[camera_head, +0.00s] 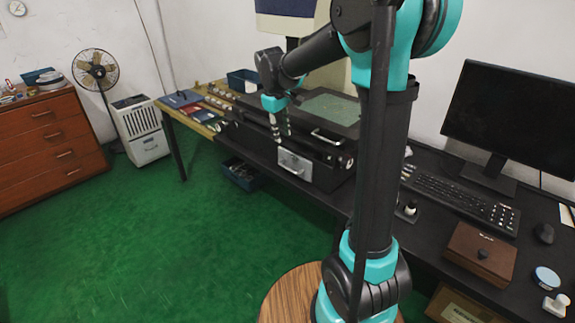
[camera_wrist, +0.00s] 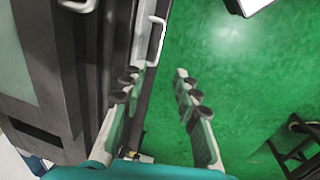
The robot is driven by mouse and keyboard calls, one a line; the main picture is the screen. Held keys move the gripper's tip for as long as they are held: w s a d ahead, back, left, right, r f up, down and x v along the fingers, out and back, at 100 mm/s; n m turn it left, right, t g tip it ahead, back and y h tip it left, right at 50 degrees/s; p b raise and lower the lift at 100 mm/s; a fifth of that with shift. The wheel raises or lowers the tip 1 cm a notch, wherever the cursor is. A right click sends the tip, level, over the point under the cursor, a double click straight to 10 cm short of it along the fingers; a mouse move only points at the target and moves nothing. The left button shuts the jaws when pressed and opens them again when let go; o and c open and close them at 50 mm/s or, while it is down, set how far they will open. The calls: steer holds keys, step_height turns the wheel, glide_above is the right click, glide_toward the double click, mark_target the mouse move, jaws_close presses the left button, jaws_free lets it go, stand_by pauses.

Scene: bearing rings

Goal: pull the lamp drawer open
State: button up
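The lamp drawer appears to be the silver-fronted drawer (camera_head: 295,165) low in the front of the black machine (camera_head: 325,177). Its front looks near flush with the machine, though a small gap cannot be ruled out. Its pale bar handle (camera_wrist: 155,40) stands out from the front in the wrist view. My gripper (camera_head: 280,130) is above and slightly left of the drawer front in the head view, with fingers pointing down. In the wrist view my gripper (camera_wrist: 157,78) is open and empty, its fingers apart. The handle lies ahead of the gap between the fingertips, apart from them.
A second handle (camera_head: 327,137) sits higher on the machine. A blue bin (camera_head: 241,173) stands on the green floor below the bench. A keyboard (camera_head: 460,198), monitor (camera_head: 515,120) and brown box (camera_head: 481,253) are on the right. The floor in front of the drawer is clear.

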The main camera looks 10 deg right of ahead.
mark_target(288, 169)
steer(key=f, duration=0.5)
steer(key=w+d+f, duration=0.1)
steer(key=f, duration=0.4)
steer(key=d+f, duration=0.1)
steer(key=f, duration=0.4)
steer(key=shift+w+d+f, duration=0.1)
steer(key=shift+w+f, duration=0.1)
steer(key=shift+w, duration=0.2)
jaws_close()
